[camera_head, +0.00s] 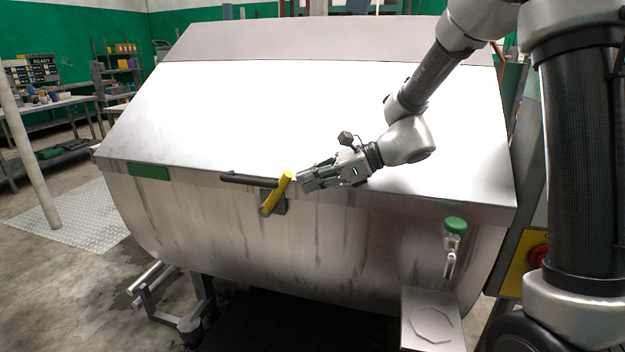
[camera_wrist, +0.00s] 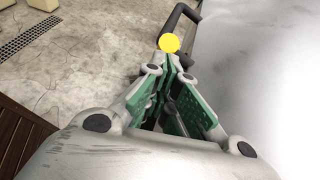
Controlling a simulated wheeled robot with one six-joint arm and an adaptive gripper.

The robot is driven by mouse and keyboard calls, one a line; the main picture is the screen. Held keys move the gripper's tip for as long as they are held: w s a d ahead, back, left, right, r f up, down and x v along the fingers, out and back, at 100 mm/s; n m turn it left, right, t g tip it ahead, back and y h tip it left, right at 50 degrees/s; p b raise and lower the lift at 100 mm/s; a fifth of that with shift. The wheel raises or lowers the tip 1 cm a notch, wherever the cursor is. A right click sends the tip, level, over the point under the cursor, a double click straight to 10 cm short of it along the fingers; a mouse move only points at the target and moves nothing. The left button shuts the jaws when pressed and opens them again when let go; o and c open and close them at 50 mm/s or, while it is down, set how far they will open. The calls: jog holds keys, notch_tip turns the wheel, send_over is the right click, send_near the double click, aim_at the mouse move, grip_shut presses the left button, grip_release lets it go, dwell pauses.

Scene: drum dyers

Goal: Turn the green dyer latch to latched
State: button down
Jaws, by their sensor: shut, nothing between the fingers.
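The green dyer is a large steel drum (camera_head: 230,225) with a sloped lid and a green label plate (camera_head: 148,172) on its front. Its latch is a yellow handle (camera_head: 277,194) on a dark mount, tilted with its top to the right, below the lid edge. In the wrist view the yellow handle (camera_wrist: 169,43) shows end-on, just beyond the fingertips. My gripper (camera_head: 303,181) is shut and empty, just right of the handle, with a small gap in the head view. It also shows in the wrist view (camera_wrist: 172,62), pointing towards the handle.
A dark bar handle (camera_head: 248,180) runs along the lid edge left of the latch. A green-capped valve (camera_head: 454,235) sticks out at the front right above a small metal shelf (camera_head: 432,320). The floor at left is open, with a metal floor plate (camera_head: 75,220).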

jog(key=shift+w+a+r+h, duration=0.1)
jog(key=shift+a+r+h, duration=0.25)
jog(key=shift+r+h, duration=0.05)
jog(key=shift+g+h, duration=0.3)
jog(key=shift+h, duration=0.6)
jog(key=shift+w+a+r, duration=0.35)
jog(key=shift+a+r, duration=0.3)
jog(key=shift+a, duration=0.35)
jog(key=shift+w+a+r, duration=0.4)
jog(key=shift+a+r, duration=0.25)
jog(key=shift+a, duration=0.3)
jog(key=shift+w+a+r, duration=0.35)
jog(key=shift+a+r, duration=0.3)
jog(key=shift+a, duration=0.35)
